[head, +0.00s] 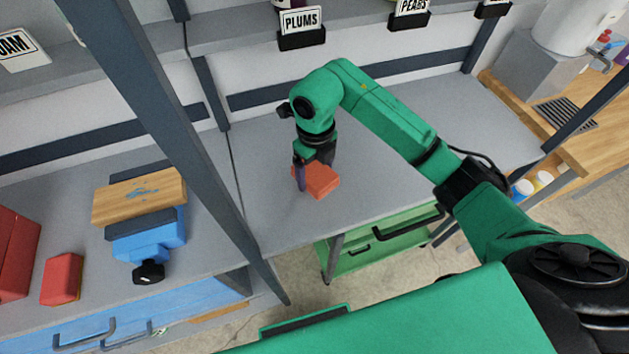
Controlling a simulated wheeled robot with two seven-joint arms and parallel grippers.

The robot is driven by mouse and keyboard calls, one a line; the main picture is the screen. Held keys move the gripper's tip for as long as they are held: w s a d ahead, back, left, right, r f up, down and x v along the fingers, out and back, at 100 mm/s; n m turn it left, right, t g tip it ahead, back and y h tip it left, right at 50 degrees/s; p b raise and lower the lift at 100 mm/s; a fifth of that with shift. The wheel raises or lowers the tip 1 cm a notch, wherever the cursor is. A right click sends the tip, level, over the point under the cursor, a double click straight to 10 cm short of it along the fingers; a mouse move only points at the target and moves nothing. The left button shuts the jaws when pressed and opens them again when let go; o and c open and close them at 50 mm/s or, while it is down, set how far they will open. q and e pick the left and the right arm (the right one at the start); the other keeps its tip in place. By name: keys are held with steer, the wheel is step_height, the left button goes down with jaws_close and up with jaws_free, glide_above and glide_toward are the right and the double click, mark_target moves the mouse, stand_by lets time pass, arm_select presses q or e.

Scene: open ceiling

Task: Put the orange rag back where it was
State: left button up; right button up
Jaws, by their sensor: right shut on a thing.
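The orange rag (323,181) is a small orange block-like shape over the grey worktop, below the PLUMS label. My right gripper (306,178) reaches down from the green arm and is shut on the rag at its left side. The gripper hides part of the rag, and I cannot tell whether the rag touches the worktop. My left gripper is not in view.
The grey worktop (400,150) is mostly clear around the rag. A dark upright post (175,120) stands left of it. Further left are a blue vise (150,240) holding a wooden board (138,199), and red blocks (62,278). A green drawer cabinet (375,240) is below.

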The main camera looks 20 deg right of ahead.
mark_target(316, 183)
step_height(316, 183, down, 4)
steer(key=shift+s+d+f+p, duration=0.1)
steer(key=shift+f+p, duration=0.1)
steer(key=shift+p, duration=0.25)
steer(key=shift+d+f, duration=0.1)
steer(key=shift+f, duration=0.3)
steer(key=o, duration=1.1)
steer(key=shift+c, duration=0.2)
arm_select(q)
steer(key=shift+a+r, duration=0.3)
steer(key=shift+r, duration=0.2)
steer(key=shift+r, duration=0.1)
arm_select(e)
steer(key=shift+r, duration=0.15)
